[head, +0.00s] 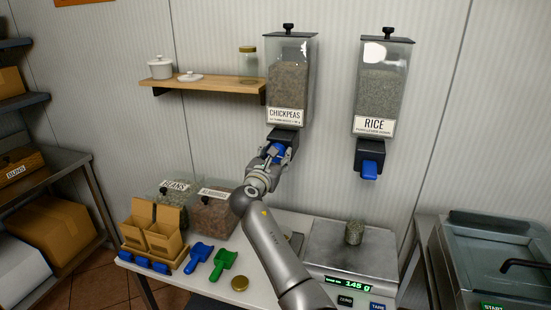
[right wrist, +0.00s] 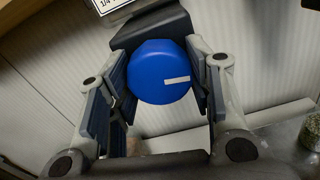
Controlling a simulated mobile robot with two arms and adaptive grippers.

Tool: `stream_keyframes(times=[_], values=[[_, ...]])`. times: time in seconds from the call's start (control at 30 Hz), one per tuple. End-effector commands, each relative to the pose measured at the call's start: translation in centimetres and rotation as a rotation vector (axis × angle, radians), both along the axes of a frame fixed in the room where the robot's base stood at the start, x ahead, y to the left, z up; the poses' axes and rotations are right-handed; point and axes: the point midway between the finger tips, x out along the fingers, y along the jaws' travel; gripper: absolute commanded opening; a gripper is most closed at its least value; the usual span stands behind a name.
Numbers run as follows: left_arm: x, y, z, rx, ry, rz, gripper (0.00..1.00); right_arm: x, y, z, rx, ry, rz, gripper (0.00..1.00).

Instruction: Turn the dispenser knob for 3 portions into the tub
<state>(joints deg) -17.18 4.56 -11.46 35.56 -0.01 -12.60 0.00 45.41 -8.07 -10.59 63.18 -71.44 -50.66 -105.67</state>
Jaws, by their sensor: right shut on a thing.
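The chickpeas dispenser (head: 290,85) hangs on the wall with a labelled clear hopper. Its round blue knob (right wrist: 163,72) has a white mark lying nearly level toward the right; the knob also shows in the head view (head: 276,153), partly covered by my gripper. My right gripper (head: 277,156) is shut on the knob, with one finger on each side in the right wrist view (right wrist: 165,85). My left gripper is in neither view. I cannot make out a tub below the chickpeas outlet; my right arm hides part of that area.
A rice dispenser (head: 382,90) hangs to the right. A filled glass jar (head: 354,233) stands on the scale (head: 335,262), which reads 145 g. Bins, a blue scoop (head: 198,257), a green scoop (head: 223,263) and a gold lid (head: 240,284) are on the left. A wooden shelf (head: 205,83) is nearby.

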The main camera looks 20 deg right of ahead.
Motion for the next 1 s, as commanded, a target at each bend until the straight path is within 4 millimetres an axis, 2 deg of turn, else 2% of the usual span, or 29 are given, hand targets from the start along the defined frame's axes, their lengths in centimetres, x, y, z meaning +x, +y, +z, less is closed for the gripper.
stream_keyframes(times=[1.0], values=[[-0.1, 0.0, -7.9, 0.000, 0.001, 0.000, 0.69, 0.0, 0.1, -0.4, 0.792, -0.535, 0.000, 0.23]])
